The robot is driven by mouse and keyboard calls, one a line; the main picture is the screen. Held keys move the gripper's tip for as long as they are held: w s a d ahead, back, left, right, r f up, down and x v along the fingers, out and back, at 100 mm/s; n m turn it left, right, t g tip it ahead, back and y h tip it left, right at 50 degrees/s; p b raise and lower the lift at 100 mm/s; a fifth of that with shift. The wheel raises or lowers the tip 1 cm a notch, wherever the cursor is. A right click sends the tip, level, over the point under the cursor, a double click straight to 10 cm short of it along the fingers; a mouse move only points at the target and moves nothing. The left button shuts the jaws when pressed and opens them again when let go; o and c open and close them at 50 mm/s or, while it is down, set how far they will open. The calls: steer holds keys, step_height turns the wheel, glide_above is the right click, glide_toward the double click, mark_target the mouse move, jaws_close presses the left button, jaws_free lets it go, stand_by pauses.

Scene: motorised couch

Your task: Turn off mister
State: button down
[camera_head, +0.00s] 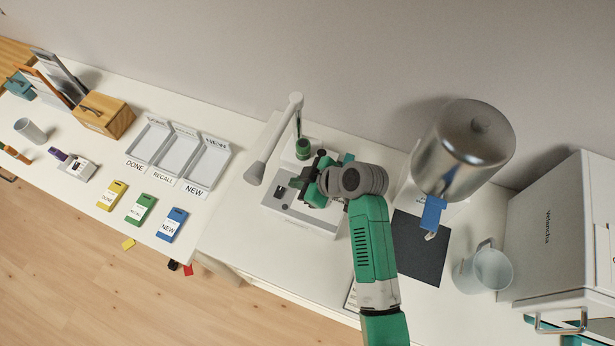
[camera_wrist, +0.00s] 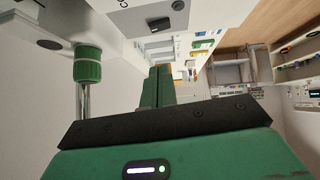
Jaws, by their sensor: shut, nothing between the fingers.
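A white device (camera_head: 279,209), which I take to be the mister though I cannot read its label, stands on the white counter. Its low grey box carries a small dark switch (camera_head: 280,190); the switch also shows in the wrist view (camera_wrist: 160,23). Behind it rises a post with a ribbed green knob (camera_head: 303,148), seen at upper left in the wrist view (camera_wrist: 88,66). A grey angled arm tops the post. My gripper (camera_head: 312,192) is shut and empty, above the box's right part, right of the switch. The gripper hides part of the box.
A metal tank (camera_head: 470,148) with a blue lever (camera_head: 431,213) stands at right, near a dark mat (camera_head: 418,250), a clear jug (camera_head: 483,268) and a white machine (camera_head: 550,229). At left are labelled trays (camera_head: 207,165), coloured cards (camera_head: 142,209) and a wooden box (camera_head: 103,115).

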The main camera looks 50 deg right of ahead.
steer(key=v, duration=0.4)
steer(key=shift+r, duration=0.2)
steer(key=shift+w, duration=0.1)
steer(key=w+a+r+m+t+h+p, duration=0.15)
steer(key=w+a+r, duration=0.3)
steer(key=r, duration=0.85)
steer(key=w+a+r+t+h+p, duration=0.1)
steer(key=w+a+r+t+p, duration=0.3)
steer(key=r, duration=0.9)
steer(key=w+a+r+t+h+p, duration=0.1)
steer(key=w+a+r+t+p, duration=0.15)
steer(key=a+r, duration=0.7)
steer(key=s+a+r+m+t+p, duration=0.1)
steer(key=s+a+r+t, duration=0.1)
steer(key=r, duration=0.8)
steer(key=s+a+r+m+t+y+p, duration=0.1)
steer(key=s+a+r+t, duration=0.2)
steer(key=r, duration=0.8)
steer(key=s+a+r+m+t+p, duration=0.1)
steer(key=s+a+r+t, duration=0.2)
steer(key=s+a+r, duration=0.3)
step_height(320, 180, up, 4)
steer(key=shift+s+r+y, duration=0.2)
steer(key=shift+s+y, duration=0.15)
steer(key=shift+s, duration=0.35)
